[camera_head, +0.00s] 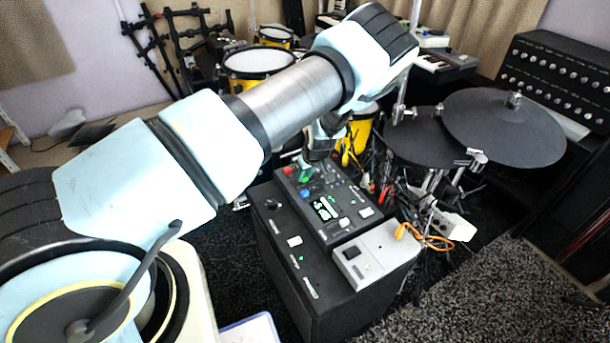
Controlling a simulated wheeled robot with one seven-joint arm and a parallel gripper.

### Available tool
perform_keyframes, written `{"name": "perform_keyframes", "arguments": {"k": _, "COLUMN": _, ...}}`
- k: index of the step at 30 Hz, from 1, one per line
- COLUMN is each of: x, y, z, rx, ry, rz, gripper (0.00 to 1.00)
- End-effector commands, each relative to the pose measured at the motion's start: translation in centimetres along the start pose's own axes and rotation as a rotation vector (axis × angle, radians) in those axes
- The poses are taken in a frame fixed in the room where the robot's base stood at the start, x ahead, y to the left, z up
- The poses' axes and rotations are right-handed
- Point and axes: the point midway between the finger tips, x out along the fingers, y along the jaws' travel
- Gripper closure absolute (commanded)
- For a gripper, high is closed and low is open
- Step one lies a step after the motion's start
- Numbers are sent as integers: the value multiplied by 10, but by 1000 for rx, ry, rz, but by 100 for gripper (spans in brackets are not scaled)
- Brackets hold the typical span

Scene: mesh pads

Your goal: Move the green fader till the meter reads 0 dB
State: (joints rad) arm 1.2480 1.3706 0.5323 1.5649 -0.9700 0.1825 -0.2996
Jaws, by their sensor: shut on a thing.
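The green fader (305,176) shows as a small green cap near the far end of a black control panel (337,232). My gripper (306,165) reaches down from above at that cap and is shut on the green fader. The fingertips are small and dark, and partly hide the cap and its slot. A lit display (322,208), which looks like the meter, sits in the middle of the panel. Its reading is too small to make out.
A red knob (287,171) and a blue knob (305,194) flank the fader closely. A grey box (377,252) with an orange cable (428,238) stands at the panel's near right. Cymbal pads (505,128) stand to the right. Open carpet (490,295) lies at front right.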

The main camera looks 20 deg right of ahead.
Motion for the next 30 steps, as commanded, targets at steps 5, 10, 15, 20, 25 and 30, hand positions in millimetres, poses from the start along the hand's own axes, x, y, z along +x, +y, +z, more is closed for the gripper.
{"name": "perform_keyframes", "arguments": {"k": 5, "x": 1, "y": 8, "z": 1, "rx": 1, "ry": -1, "rz": 2, "gripper": 100}}
{"name": "perform_keyframes", "arguments": {"k": 10, "x": 0, "y": 7, "z": 1, "rx": 0, "ry": -1, "rz": 1, "gripper": 100}}
{"name": "perform_keyframes", "arguments": {"k": 15, "x": 0, "y": 7, "z": 1, "rx": 0, "ry": -1, "rz": 1, "gripper": 56}}
{"name": "perform_keyframes", "arguments": {"k": 20, "x": 0, "y": 7, "z": 0, "rx": 0, "ry": -1, "rz": 1, "gripper": 40}}
{"name": "perform_keyframes", "arguments": {"k": 25, "x": 0, "y": 7, "z": 0, "rx": 0, "ry": 0, "rz": 1, "gripper": 40}}
{"name": "perform_keyframes", "arguments": {"k": 30, "x": -7, "y": 8, "z": 0, "rx": 0, "ry": 0, "rz": 2, "gripper": 40}}
